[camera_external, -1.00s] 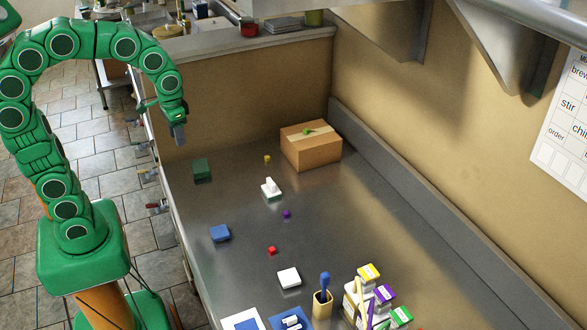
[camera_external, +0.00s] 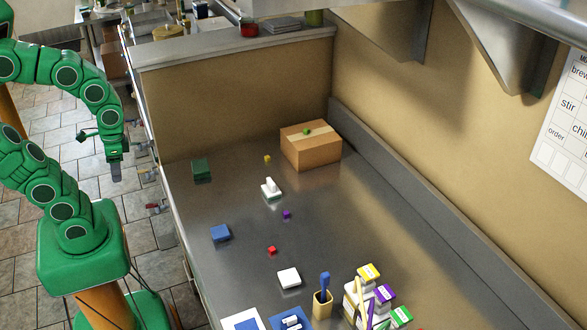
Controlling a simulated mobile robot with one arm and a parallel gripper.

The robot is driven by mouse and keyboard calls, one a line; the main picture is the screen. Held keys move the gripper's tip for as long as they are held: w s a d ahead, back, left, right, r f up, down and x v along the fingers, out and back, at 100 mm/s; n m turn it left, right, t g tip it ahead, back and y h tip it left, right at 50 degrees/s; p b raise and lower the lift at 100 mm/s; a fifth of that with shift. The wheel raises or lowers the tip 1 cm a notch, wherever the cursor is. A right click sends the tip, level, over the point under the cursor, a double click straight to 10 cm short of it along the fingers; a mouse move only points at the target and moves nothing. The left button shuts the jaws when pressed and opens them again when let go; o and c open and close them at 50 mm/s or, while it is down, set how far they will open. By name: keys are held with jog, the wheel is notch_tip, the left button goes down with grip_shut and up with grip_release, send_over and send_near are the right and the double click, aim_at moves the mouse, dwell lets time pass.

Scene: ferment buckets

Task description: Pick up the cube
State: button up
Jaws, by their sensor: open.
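Several small cubes are in view, and I cannot tell which one the task means. A red cube (camera_external: 271,250) lies on the metal counter (camera_external: 225,275) near its middle. A purple cube (camera_external: 286,214) lies behind it. A small yellow cube (camera_external: 267,158) lies farther back. A small green cube (camera_external: 306,131) sits on top of the cardboard box (camera_external: 311,149). My gripper (camera_external: 116,178) points down over the floor side, left of the counter and apart from every cube. It is open and empty.
A white-topped block with a knob (camera_external: 271,188), a green block (camera_external: 202,170), a blue block (camera_external: 220,233) and a white block (camera_external: 289,277) stand on the counter. A cup with a blue tool (camera_external: 323,297) and stacked labelled boxes (camera_external: 384,293) crowd the front. A wall (camera_external: 235,95) closes the back.

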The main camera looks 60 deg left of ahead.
jog(key=shift+o, duration=0.7)
jog(key=w+d+r+n, duration=0.2)
jog(key=w+d, duration=0.1)
jog(key=w, duration=1.1)
jog(key=t, duration=0.2)
send_near(271, 249)
jog(key=shift+s+a+f, duration=0.2)
jog(key=shift+s+f, duration=0.05)
jog(key=shift+f, duration=0.05)
jog(key=shift+w+d+f, duration=0.1)
jog(key=shift+w+f, duration=0.05)
jog(key=shift+f, duration=1.85)
jog(key=shift+w+d+f, duration=0.1)
jog(key=shift+w+f, duration=0.1)
jog(key=shift+f, duration=1.85)
